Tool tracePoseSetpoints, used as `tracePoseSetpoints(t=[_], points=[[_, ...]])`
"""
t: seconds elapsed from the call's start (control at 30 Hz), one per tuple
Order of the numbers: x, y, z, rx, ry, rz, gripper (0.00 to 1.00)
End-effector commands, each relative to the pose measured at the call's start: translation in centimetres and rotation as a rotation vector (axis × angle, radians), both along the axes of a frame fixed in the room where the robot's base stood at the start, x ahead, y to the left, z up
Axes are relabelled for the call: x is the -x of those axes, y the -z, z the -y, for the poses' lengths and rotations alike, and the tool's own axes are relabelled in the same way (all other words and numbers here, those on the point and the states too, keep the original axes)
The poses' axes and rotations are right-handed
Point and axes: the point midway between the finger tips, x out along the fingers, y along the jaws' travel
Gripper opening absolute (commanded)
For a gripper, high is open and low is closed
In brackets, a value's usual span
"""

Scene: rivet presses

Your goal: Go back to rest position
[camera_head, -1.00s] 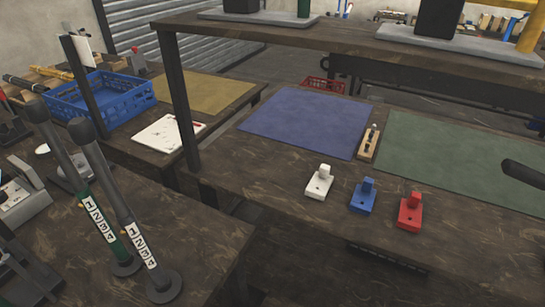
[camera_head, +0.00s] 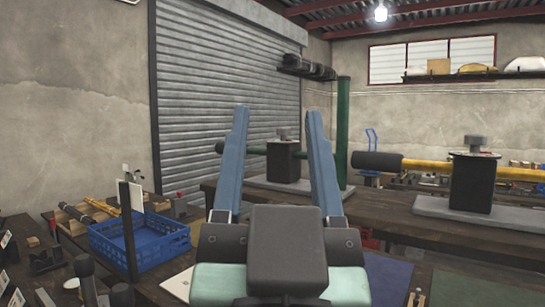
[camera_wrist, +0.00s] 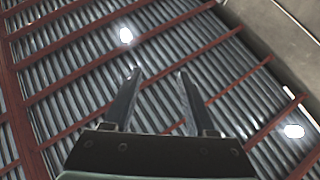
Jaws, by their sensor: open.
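My gripper (camera_head: 272,135) stands upright in the middle of the head view, its two blue-grey fingers pointing up and spread wide apart. Nothing is between the fingers. It also shows in the wrist view (camera_wrist: 158,78), open and empty, against the ceiling. It is raised in front of the benches and hides part of the shutter and of the shelf behind it.
A green-handled press (camera_head: 284,160) and a yellow-handled press (camera_head: 470,180) stand on the raised shelf (camera_head: 440,235). A blue crate (camera_head: 140,245) sits on the left bench. A blue mat (camera_head: 388,278) lies below the shelf. The air above the benches is clear.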

Motion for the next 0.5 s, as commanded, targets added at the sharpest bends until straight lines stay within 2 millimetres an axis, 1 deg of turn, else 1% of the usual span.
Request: tracePoseSetpoints(t=[0.03, 0.13, 0.43, 0.5], points=[[1.2, -1.2, -0.2, 0.027, 0.017, 0.050, 0.57], [2.4, -2.3, -0.4, 0.057, 0.041, 0.100, 0.57], [2.5, -2.4, -0.4, 0.062, 0.046, 0.104, 0.57], [2.5, -2.8, -0.4, 0.062, 0.046, 0.103, 0.57]])
